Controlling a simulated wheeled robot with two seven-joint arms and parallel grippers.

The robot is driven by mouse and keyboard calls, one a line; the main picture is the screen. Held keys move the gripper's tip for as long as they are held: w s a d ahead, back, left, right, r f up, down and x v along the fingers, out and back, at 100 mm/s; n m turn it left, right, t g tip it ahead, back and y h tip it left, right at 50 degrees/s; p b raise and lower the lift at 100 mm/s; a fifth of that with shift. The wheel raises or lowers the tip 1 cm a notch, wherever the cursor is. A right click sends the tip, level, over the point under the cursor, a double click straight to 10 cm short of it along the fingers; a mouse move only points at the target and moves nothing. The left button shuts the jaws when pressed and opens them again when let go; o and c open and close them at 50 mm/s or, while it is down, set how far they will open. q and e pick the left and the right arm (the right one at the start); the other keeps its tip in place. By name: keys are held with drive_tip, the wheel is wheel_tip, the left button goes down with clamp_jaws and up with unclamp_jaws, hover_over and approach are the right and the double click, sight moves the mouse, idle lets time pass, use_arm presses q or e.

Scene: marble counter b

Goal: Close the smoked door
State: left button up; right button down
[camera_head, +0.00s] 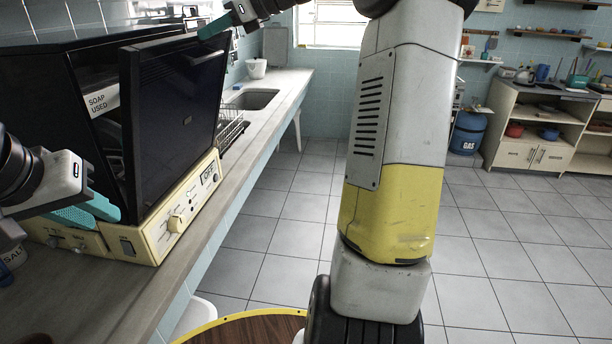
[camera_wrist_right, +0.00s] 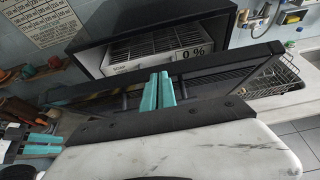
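The smoked door (camera_head: 178,115) is a dark glossy panel on a black box-shaped appliance (camera_head: 45,90). It stands ajar, with a gap on its left side in the head view. The door's top edge (camera_wrist_right: 215,72) crosses the right wrist view, with the open interior behind it. My right gripper (camera_head: 208,32) is at the door's top right in the head view. Its teal fingers (camera_wrist_right: 158,91) are together and empty; I cannot tell whether they touch the door.
The counter (camera_head: 130,290) runs along the left. A sink (camera_head: 254,99) and a wire rack (camera_head: 230,128) lie beyond the appliance. The tiled floor on the right is clear, and my arm blocks the middle of the head view.

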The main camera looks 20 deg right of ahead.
drive_tip(key=w+a+r, duration=0.2)
drive_tip(key=w+a, duration=0.5)
drive_tip(key=a, duration=0.4)
drive_tip(key=shift+a+r, duration=0.25)
drive_tip(key=shift+r, duration=0.15)
